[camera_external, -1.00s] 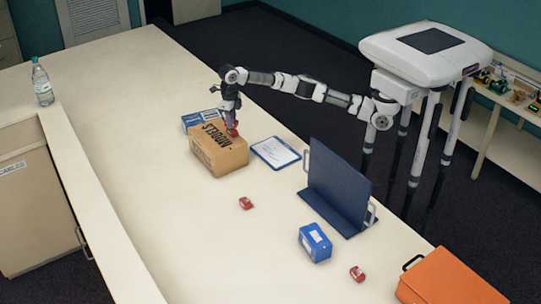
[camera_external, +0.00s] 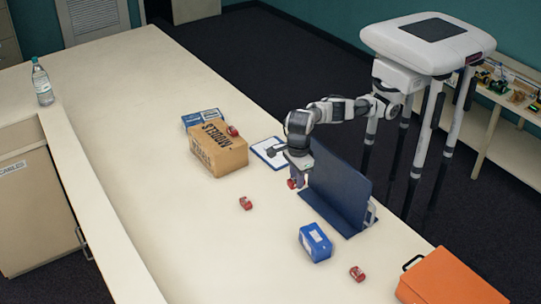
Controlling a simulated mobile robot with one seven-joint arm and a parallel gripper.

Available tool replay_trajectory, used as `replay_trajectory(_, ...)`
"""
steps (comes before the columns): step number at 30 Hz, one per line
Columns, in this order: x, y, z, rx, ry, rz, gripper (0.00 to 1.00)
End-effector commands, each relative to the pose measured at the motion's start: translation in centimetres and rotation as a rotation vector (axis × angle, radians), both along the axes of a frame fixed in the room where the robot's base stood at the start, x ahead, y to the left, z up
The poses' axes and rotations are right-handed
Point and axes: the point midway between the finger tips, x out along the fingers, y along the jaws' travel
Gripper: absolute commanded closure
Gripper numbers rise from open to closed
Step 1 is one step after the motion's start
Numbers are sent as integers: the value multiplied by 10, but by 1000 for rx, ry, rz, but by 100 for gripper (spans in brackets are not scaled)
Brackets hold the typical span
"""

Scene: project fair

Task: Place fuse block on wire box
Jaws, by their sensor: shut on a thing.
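My gripper (camera_external: 294,178) points down beside the left edge of the dark blue upright panel. It is shut on a small red block (camera_external: 292,184), a fuse block by its look, partly hidden by the jaws. Similar red blocks lie on top of the cardboard box marked MODELS (camera_external: 216,155), at its back right (camera_external: 233,131), on the open table (camera_external: 246,203), and near the front right (camera_external: 357,273). A blue box with a pale label (camera_external: 315,242) stands right of centre, and a blue and white box (camera_external: 201,118) stands behind the cardboard box. I cannot tell which is the wire box.
The dark blue panel (camera_external: 340,183) stands upright close to my gripper. A clipboard (camera_external: 275,152) lies behind it. An orange case (camera_external: 450,279) is at the front right, a bottle (camera_external: 42,83) at far left. The table's left middle is clear.

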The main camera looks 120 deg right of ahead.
Motion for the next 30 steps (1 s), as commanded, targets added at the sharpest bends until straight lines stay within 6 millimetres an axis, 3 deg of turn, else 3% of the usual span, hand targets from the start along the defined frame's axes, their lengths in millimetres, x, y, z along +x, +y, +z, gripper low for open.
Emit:
replay_trajectory(1, -7, 22, 5, 0, 0, 34, 96)
replay_trajectory(4, -19, 52, 9, 0, 1, 82, 96)
replay_trajectory(7, -27, 70, 11, 0, 1, 111, 96)
replay_trajectory(11, -31, 80, 5, -1, 0, 127, 96)
replay_trajectory(24, -32, 79, -101, -3, 3, 129, 96)
replay_trajectory(30, -32, 80, -139, -1, 2, 128, 96)
